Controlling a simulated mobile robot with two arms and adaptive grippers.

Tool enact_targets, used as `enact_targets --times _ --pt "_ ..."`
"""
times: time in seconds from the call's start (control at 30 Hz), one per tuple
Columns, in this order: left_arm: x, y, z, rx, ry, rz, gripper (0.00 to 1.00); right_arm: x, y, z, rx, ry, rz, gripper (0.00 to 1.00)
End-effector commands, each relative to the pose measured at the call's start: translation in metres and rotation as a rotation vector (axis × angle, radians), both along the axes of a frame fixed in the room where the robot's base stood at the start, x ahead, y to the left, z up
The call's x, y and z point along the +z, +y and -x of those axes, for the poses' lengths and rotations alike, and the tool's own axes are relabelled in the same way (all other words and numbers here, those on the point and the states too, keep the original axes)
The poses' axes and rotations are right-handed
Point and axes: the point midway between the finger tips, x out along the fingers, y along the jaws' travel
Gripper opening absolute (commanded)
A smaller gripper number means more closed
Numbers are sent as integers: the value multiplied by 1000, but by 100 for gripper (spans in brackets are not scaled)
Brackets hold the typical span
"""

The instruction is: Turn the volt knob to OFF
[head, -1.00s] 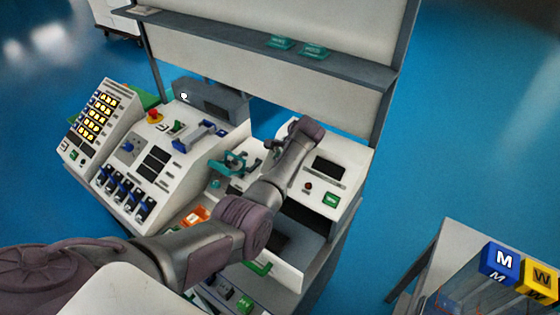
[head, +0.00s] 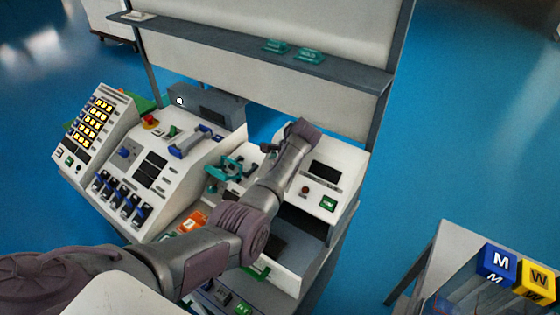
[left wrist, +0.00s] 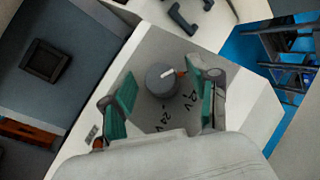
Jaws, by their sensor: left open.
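The volt knob (left wrist: 161,80), a round dark grey dial with a white and red pointer mark, sits on a pale panel in the left wrist view. Its mark points right, slightly up in the picture. Black lettering including "24 V" (left wrist: 160,121) is printed beside it. My left gripper (left wrist: 158,92) is open, with one teal finger on each side of the knob; I cannot tell whether either touches it. In the head view my left gripper (head: 227,167) is over the panel between the two consoles, and the knob cannot be made out there. My right gripper is not in view.
A sloped white console (head: 182,177) with switches and a red button stands left of the gripper. A white box (head: 345,163) with a dark display is to its right. A shelf (head: 230,41) runs above. Blue and yellow lettered blocks (head: 498,263) are at lower right.

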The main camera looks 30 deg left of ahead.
Motion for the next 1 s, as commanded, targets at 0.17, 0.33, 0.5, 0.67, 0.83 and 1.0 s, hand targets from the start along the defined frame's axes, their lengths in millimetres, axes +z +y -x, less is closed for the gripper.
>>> enact_targets --times 0.17,0.33,0.5,0.67,0.83,1.0 --pt "25 -15 4 -2 -6 2 60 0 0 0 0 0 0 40" --pt "58 -32 11 -3 -4 2 60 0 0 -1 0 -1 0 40" --pt "84 -45 16 0 -2 1 60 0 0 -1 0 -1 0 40" --pt "97 -52 19 -1 -1 1 60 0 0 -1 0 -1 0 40" --pt "100 -54 20 -1 2 1 60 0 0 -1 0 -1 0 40" --pt "100 -54 20 0 1 1 60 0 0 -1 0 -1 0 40"
